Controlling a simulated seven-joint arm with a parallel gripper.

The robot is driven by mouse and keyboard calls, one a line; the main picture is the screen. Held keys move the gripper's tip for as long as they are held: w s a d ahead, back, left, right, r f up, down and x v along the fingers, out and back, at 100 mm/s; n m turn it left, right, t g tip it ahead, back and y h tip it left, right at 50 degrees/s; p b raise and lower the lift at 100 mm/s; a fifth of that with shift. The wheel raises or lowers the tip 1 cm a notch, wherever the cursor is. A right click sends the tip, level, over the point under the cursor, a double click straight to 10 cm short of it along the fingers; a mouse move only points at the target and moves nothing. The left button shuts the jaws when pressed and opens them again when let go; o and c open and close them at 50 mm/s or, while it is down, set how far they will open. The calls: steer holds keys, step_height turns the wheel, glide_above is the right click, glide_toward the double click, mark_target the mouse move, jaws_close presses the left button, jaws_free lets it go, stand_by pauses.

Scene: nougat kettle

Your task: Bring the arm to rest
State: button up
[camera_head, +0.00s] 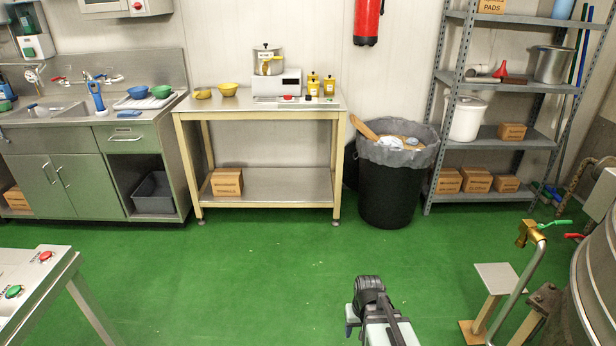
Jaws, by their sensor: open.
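Part of my arm (372,298) shows at the bottom, right of centre, as a dark rounded joint with pale link parts. It stands over the green floor and touches nothing that I can see. I make out no gripper fingers in this view. The large steel kettle (597,262) is cut off by the right edge, with a brass-coloured valve (529,233) with a green handle beside it.
A small pedestal (494,277) stands right of my arm. A control panel table (38,283) is at lower left. A sink unit (95,170), a workbench (262,103) with a scale, a black bin (391,190) and a shelf rack (500,140) line the back. The middle floor is clear.

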steer(key=s+f+g, duration=0.2)
steer(key=s+f, duration=0.5)
steer(key=s, duration=0.3)
steer(key=s+d+f+g, duration=0.1)
steer(key=s+f+g, duration=0.1)
steer(key=s+f, duration=0.4)
steer(key=s+f+g, duration=0.2)
steer(key=s+f, duration=0.5)
steer(key=s, duration=0.8)
steer(key=shift+d+f+m+g, duration=0.3)
steer(key=shift+d+f+g, duration=0.05)
steer(key=shift+g, duration=0.05)
